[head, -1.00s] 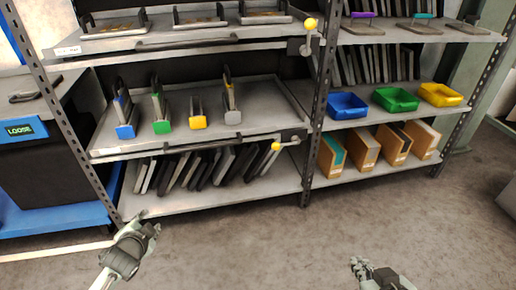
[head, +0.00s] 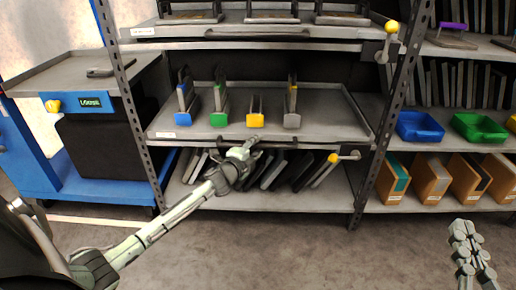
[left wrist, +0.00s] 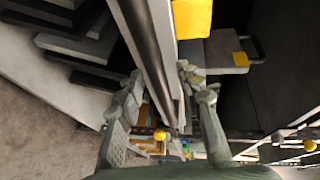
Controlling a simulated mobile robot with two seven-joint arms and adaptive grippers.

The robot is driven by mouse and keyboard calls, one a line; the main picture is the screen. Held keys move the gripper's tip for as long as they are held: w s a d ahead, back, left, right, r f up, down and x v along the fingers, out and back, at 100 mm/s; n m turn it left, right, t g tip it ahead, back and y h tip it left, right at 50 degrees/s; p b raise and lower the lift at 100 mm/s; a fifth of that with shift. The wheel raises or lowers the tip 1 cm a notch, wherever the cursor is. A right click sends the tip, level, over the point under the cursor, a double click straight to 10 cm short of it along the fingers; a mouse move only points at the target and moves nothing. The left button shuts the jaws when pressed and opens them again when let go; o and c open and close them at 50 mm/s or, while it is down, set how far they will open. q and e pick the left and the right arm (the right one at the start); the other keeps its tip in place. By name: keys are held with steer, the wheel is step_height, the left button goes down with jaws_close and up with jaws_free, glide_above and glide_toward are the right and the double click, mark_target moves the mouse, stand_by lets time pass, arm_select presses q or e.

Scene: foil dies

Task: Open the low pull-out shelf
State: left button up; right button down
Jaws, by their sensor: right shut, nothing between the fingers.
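The low pull-out shelf (head: 330,125) is a grey tray at mid-height, carrying several upright stands with blue, green, yellow and grey fronts. Its dark front handle bar (head: 295,146) runs along the front edge; a lever with a yellow knob (head: 334,158) is at its right end. My left gripper (head: 247,148) is at the middle of this bar. In the left wrist view its open fingers (left wrist: 163,85) lie on either side of the dark bar (left wrist: 142,40); contact cannot be told. My right gripper (head: 466,232) is shut and empty over the floor at the right.
An upper pull-out shelf (head: 160,44) has its own handle and yellow-knobbed lever (head: 391,27). Dark plates (head: 275,170) lean on the bottom shelf. A rack post (head: 385,130) stands right of the shelf; a blue cart (head: 100,178) is at left. The floor in front is clear.

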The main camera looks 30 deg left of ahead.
arm_select(q)
steer(key=shift+w, duration=0.25)
steer(key=shift+c, duration=0.4)
jaws_close()
